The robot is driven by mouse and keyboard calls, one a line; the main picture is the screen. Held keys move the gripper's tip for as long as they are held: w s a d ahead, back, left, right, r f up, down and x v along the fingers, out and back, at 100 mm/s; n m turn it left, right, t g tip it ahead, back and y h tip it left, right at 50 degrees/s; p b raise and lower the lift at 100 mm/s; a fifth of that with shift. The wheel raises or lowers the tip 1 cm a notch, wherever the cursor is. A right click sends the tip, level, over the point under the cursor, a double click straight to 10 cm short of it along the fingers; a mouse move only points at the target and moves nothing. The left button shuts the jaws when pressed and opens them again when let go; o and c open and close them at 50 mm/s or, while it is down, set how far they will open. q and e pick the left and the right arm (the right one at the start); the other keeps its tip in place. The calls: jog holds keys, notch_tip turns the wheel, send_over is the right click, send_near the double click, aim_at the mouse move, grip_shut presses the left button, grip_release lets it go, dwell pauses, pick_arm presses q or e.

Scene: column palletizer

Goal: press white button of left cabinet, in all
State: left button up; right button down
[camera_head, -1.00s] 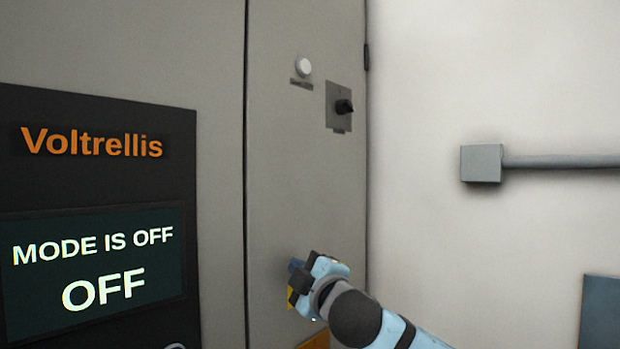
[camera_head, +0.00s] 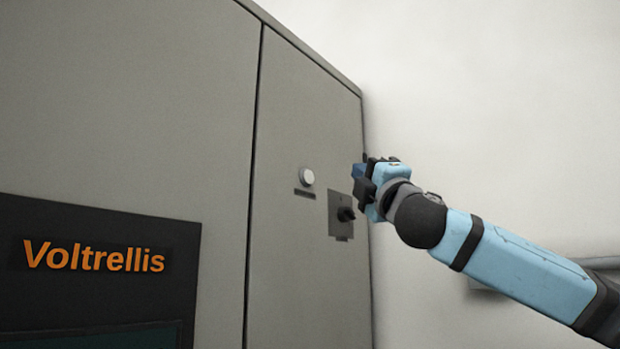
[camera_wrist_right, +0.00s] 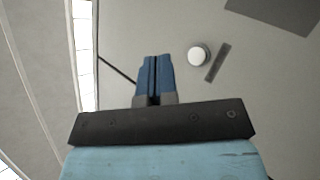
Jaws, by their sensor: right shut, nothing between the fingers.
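The white button (camera_head: 306,177) is a round knob on the right door of the grey cabinet (camera_head: 300,110). It also shows in the right wrist view (camera_wrist_right: 199,54), right of the fingertips. A dark label strip sits by it. My right gripper (camera_head: 358,171) is shut and empty, with blue fingers (camera_wrist_right: 154,75). In the head view it is to the right of the button and apart from it, near the cabinet's right edge. My left gripper is not in view.
A black rotary switch (camera_head: 346,214) on a grey plate sits below right of the button, close to my right gripper. A dark Voltrellis panel (camera_head: 100,285) is at the lower left. A pale wall (camera_head: 480,90) stands to the right.

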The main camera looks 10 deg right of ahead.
aim_at(308, 177)
jog(key=shift+s+d+r, duration=0.2)
jog(key=shift+d+r, duration=0.05)
jog(key=shift+r, duration=0.35)
jog(key=w+a+p, duration=0.1)
jog(key=w+a, duration=0.4)
jog(key=w, duration=0.2)
jog(key=shift+a, duration=0.25)
jog(key=shift+w+a, duration=0.1)
dwell(1.8)
jog(key=shift+w+a, duration=0.15)
jog(key=shift+w, duration=0.1)
jog(key=shift+w+a, duration=0.2)
jog(key=shift+w, duration=0.05)
dwell(0.8)
jog(key=shift+s+d, duration=0.1)
dwell(0.3)
jog(key=shift+s+d, duration=0.4)
jog(key=shift+s, duration=0.1)
